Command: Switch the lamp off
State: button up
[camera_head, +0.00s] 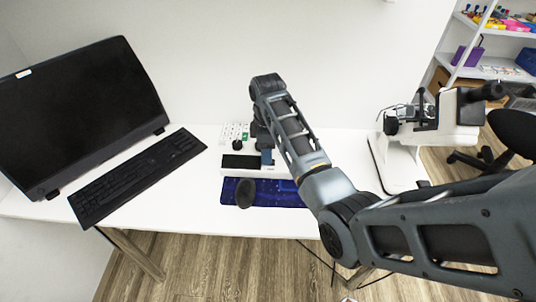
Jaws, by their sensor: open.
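I cannot make out a lamp for certain in the head view. A low white device (228,171) with a dark panel on top stands on the white desk (190,215), left of my forearm. My arm comes in from the lower right, bends up and then down at its far end. My gripper (266,156) points down at the device, close to or over its right part. Its jaws are small and dark here and seem apart, with nothing seen between them. I cannot tell whether they touch the device. My arm hides part of the device's right side.
A monitor (75,110) and black keyboard (135,175) are at left. A white keypad-like item (234,132) is behind. A microscope (432,125) stands right.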

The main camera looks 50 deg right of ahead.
jog(key=shift+f, duration=1.25)
jog(key=shift+c, duration=0.5)
grip_shut()
